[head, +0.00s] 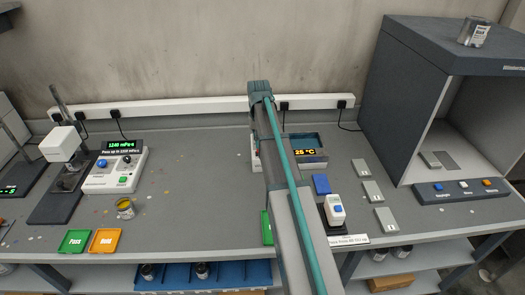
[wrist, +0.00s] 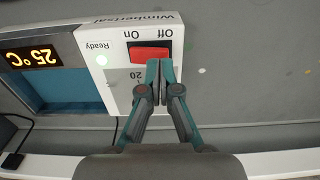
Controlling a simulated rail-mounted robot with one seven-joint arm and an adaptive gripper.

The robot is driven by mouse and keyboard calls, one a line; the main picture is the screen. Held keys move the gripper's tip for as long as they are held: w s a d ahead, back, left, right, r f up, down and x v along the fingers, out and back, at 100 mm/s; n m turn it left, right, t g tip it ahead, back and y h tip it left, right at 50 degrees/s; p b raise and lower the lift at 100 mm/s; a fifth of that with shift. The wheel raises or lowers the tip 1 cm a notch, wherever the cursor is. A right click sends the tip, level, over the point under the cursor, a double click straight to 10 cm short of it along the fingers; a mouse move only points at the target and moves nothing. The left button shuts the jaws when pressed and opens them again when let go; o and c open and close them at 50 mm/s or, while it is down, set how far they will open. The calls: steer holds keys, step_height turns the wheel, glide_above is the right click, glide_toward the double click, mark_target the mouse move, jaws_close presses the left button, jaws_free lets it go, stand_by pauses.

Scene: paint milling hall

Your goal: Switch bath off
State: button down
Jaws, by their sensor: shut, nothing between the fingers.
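The bath (head: 306,141) stands at the back middle of the bench and its display reads 25 °C. In the wrist view, which is upside down, the bath (wrist: 72,92) has a white control box (wrist: 115,38) at its side. The box carries a red rocker switch (wrist: 150,53) marked On and Off, and a pale lit lamp marked Ready (wrist: 101,60). Which side of the rocker is pressed I cannot tell. My gripper (wrist: 160,66) is shut and empty, its tips at the switch's edge near the Off side. Contact is unclear. In the head view my arm hides the gripper and most of the box.
A white device (head: 334,210) and a blue block (head: 321,184) stand right of my arm, near grey plates (head: 373,191). A grey booth (head: 440,110) fills the right.

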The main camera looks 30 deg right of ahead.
steer(key=shift+f+b, duration=0.4)
steer(key=shift+f, duration=0.8)
stand_by(0.5)
steer(key=shift+r, duration=0.15)
steer(key=shift+r+p, duration=2.25)
steer(key=shift+r, duration=1.2)
steer(key=shift+f, duration=0.1)
